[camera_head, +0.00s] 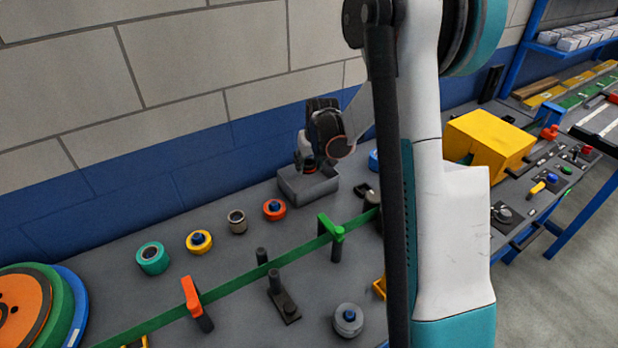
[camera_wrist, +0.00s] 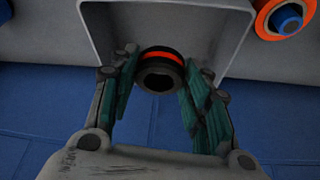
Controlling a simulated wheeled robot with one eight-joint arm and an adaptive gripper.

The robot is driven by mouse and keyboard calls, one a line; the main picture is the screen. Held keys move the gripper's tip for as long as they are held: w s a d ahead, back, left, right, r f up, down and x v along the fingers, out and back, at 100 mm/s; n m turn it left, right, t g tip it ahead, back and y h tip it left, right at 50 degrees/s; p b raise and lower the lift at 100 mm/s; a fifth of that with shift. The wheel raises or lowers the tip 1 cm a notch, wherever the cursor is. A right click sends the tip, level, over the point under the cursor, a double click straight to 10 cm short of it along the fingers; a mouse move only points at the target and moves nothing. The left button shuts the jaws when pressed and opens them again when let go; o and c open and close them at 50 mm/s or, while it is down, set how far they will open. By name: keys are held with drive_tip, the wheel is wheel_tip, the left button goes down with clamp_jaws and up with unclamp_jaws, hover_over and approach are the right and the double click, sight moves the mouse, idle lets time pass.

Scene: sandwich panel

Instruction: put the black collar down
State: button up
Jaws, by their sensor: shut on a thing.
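The black collar (camera_wrist: 160,72) has an orange-red band and a dark round bore. In the wrist view it sits between the teal-padded fingers of my gripper (camera_wrist: 160,88), which is shut on it. Behind the collar is an open grey box (camera_wrist: 103,22); the collar is at or over its opening, and I cannot tell whether it touches the floor of the box. In the head view my gripper (camera_head: 310,165) is low over the grey box (camera_head: 318,190), near the wall. There the collar is mostly hidden by the gripper.
An orange ring with a blue centre (camera_head: 274,209) stands close to the box. A green strip (camera_head: 240,278) with an orange clamp (camera_head: 192,297) crosses the bench. A yellow housing (camera_head: 490,140) is at right.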

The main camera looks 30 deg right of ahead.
sight(310, 171)
wheel_tip(310, 171, down, 5)
drive_tip(key=shift+r+b, duration=0.1)
drive_tip(key=shift+b, duration=0.6)
drive_tip(key=shift+f+b, duration=0.35)
drive_tip(key=shift+f, duration=0.05)
drive_tip(key=shift+f, duration=0.2)
drive_tip(key=o, duration=1.1)
drive_tip(key=shift+r, duration=0.15)
